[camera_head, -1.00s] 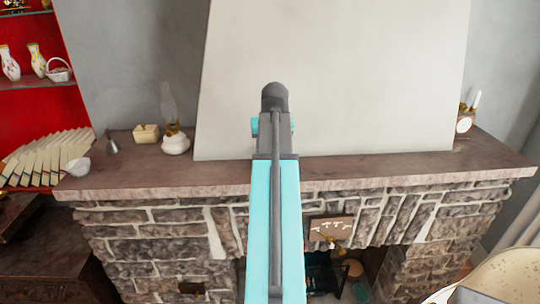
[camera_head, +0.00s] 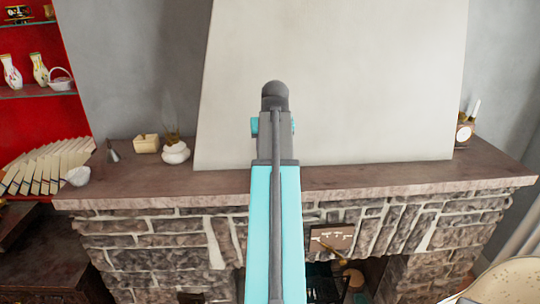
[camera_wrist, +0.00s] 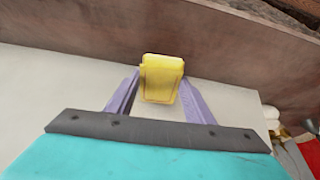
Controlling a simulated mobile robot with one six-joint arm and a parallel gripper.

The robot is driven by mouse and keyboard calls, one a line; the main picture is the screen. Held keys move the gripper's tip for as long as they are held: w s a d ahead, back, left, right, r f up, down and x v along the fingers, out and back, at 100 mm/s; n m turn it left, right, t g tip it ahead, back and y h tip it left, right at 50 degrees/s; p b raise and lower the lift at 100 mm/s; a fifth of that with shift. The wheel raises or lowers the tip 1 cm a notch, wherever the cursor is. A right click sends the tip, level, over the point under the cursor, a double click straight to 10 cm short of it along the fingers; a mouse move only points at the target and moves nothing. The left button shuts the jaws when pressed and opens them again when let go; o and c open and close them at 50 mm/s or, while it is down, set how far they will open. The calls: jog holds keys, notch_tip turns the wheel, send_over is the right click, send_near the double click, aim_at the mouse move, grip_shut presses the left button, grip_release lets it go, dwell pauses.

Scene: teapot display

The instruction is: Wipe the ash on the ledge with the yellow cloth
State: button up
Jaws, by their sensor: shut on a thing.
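The yellow cloth (camera_wrist: 163,72) shows in the wrist view as a folded, thick pad. My gripper (camera_wrist: 161,80) is shut on it, with a purple finger on each side. The cloth is seen against the brown ledge (camera_wrist: 80,38); I cannot tell whether it touches it. In the head view the ledge (camera_head: 380,176) runs across the top of a stone fireplace. There, my raised arm hides the gripper and cloth. I cannot make out ash on the ledge.
A white lamp base (camera_head: 175,153), a cream box (camera_head: 146,144) and a white bowl (camera_head: 77,176) stand on the ledge's left. The pale chimney breast (camera_head: 370,80) rises behind. The ledge's front middle looks clear.

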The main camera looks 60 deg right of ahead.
jog(key=shift+r, duration=0.9)
jog(key=shift+s, duration=0.1)
